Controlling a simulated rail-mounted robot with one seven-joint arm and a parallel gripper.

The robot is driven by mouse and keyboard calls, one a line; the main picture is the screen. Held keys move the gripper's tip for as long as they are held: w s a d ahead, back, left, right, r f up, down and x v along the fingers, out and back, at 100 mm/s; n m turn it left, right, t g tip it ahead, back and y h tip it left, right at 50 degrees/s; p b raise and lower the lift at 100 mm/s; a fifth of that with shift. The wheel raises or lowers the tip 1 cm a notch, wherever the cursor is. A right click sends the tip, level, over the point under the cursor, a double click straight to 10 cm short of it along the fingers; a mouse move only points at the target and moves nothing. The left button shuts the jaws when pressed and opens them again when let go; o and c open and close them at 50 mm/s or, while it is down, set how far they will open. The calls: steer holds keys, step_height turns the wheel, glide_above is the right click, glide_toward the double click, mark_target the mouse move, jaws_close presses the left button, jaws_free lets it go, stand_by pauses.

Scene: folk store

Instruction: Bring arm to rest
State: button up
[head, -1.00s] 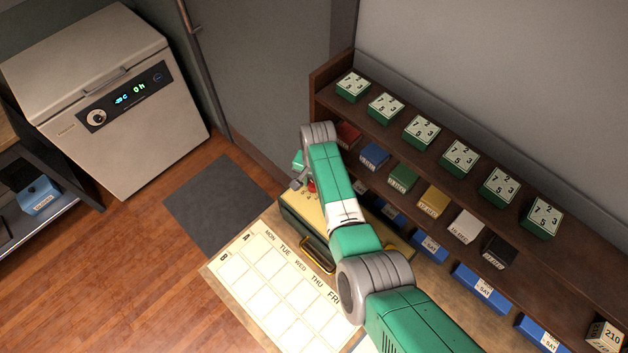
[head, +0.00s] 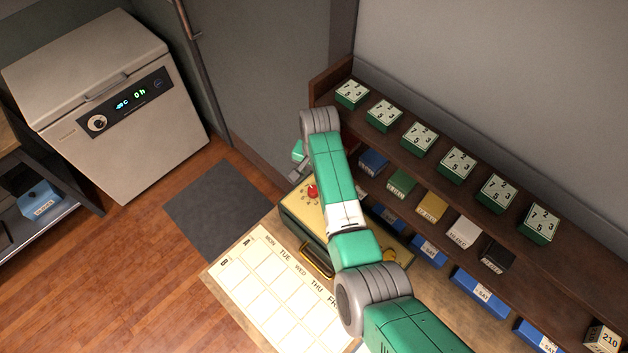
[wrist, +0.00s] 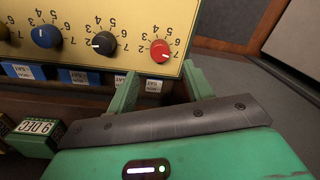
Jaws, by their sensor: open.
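My green arm (head: 338,180) reaches over the yellow-topped control box (head: 290,210) on the counter. My gripper (wrist: 160,72) is open, with its two green fingers apart and nothing between them. In the head view my gripper (head: 299,165) is partly hidden by the wrist and is just beyond the box's far left corner. The red knob (head: 312,190) is on the box, close to my gripper. In the wrist view the red knob (wrist: 160,50) lies beyond the fingertips, with a clear gap, beside black and blue knobs (wrist: 46,36).
The shelf (head: 450,135) on the right holds green number blocks (head: 419,138), coloured boxes (head: 432,206) and blue day boxes (head: 480,291). A calendar sheet (head: 272,290) lies on the counter. A freezer (head: 110,110) stands back left. The floor between, with a dark mat (head: 222,208), is clear.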

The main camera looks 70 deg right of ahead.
steer(key=shift+r, duration=0.4)
